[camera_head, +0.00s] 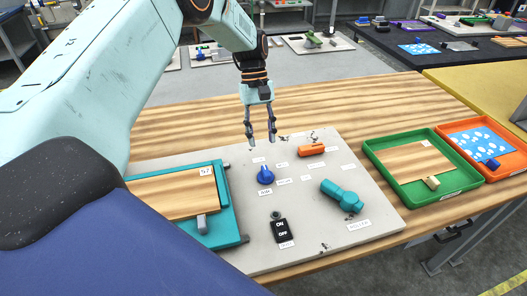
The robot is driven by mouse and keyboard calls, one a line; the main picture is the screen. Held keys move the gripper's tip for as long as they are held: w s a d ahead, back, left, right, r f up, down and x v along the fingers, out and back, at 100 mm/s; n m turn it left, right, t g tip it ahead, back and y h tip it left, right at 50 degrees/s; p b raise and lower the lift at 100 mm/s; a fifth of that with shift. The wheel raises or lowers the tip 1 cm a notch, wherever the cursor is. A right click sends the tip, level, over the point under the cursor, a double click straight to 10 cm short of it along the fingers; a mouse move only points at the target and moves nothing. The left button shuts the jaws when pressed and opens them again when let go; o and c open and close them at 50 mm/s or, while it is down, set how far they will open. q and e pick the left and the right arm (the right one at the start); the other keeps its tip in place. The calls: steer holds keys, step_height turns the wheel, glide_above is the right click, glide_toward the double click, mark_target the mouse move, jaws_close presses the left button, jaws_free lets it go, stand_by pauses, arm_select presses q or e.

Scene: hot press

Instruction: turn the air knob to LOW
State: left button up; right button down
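A grey panel board (300,220) lies on the wooden table. On it are a blue pointer knob (265,176) and an orange handle (311,149), with small labels around them. The labels are too small to read, so I cannot tell for sure which is the air knob. The blue knob's pointed tip faces up and away from me. My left gripper (261,141) hangs fingers down above the far part of the board. Its two fingers are apart with nothing between them. It is behind the blue knob and left of the orange handle. My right gripper is out of view.
A teal roller handle (342,195) and a black ON/OFF switch (282,231) are also on the board. A teal press tray (228,215) with a wooden plate stands at left. Green (448,186) and orange (505,170) trays stand at right. Bare table lies behind the board.

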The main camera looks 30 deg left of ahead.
arm_select(q)
steer(key=shift+v, duration=1.35)
